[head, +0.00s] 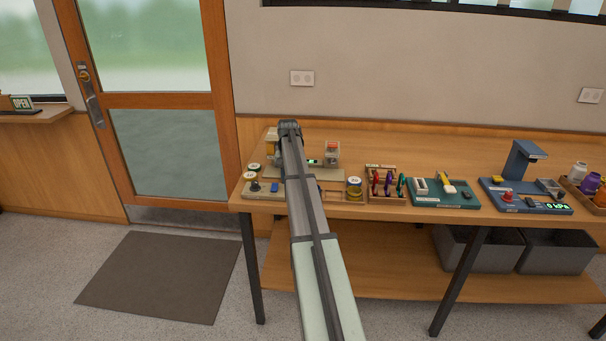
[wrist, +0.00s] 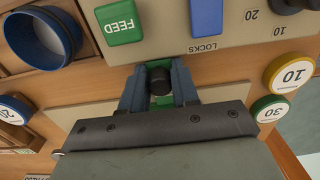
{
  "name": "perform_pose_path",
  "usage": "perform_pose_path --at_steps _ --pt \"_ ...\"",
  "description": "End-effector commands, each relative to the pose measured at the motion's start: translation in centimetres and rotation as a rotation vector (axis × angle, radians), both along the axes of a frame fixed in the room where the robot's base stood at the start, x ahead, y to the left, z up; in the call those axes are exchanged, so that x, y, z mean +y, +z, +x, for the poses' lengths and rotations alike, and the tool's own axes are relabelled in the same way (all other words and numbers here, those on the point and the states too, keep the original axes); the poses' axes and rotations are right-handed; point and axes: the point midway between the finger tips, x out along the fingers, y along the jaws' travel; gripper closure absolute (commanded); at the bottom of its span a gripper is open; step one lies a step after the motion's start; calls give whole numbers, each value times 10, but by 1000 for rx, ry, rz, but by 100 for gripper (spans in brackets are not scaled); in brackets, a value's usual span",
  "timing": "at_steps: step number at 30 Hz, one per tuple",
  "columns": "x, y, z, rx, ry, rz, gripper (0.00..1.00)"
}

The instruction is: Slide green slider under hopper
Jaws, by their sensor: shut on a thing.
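In the wrist view my gripper (wrist: 160,88) has its two fingers closed on a black knob (wrist: 160,79). Green, likely the green slider (wrist: 164,99), shows in a small patch between the fingers, below the knob. Most of it is hidden by the fingers and gripper body. In the head view my arm covers the gripper and the middle of the beige device (head: 262,190). A clear container with an orange-red top (head: 332,153) stands right of my arm; I cannot tell whether it is the hopper.
A green FEED button (wrist: 119,22) and a blue LOCKS piece (wrist: 206,17) sit close beyond the fingers. A blue-rimmed cup (wrist: 77,30) and numbered round pieces (wrist: 290,73) lie around. Right along the bench are a pen rack (head: 387,196) and a green board (head: 430,200).

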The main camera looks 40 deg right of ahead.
Motion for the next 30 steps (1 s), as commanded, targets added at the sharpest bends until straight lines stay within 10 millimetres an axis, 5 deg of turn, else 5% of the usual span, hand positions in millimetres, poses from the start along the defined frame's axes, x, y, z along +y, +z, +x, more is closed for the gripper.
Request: perform_pose_path --at_steps 30 --pt "35 1 36 -2 1 -1 97"
